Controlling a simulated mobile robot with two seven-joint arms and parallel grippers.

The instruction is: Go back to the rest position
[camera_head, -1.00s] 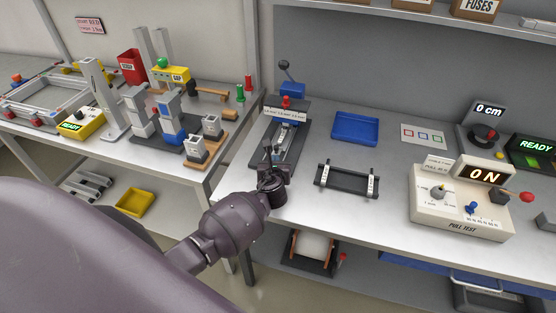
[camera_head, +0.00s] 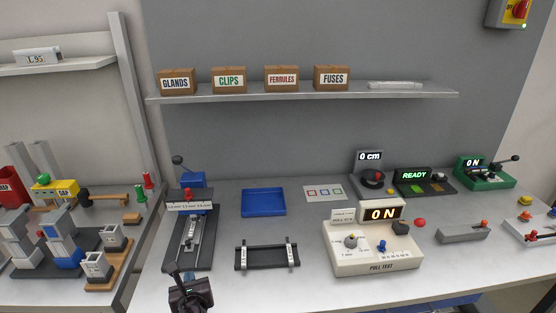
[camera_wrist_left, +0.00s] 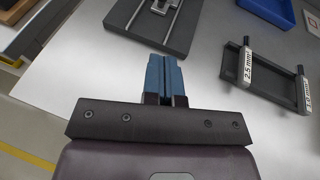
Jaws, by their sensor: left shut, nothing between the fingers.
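My left gripper (camera_head: 188,277) shows at the lower left of the head view, in front of the dark crimp fixture (camera_head: 190,235) with the red knob. Its fingers point toward the fixture and hold nothing. In the left wrist view the blue-grey fingers (camera_wrist_left: 165,80) are closed together over bare table, with the fixture base (camera_wrist_left: 155,22) beyond them. My right gripper is in neither view.
A black rack with white labelled posts (camera_head: 267,255) stands right of my left gripper. A blue tray (camera_head: 263,202) lies behind it. The cream pull tester (camera_head: 376,245) stands to the right. A shelf (camera_head: 300,97) with labelled boxes is above. Bare table lies between these.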

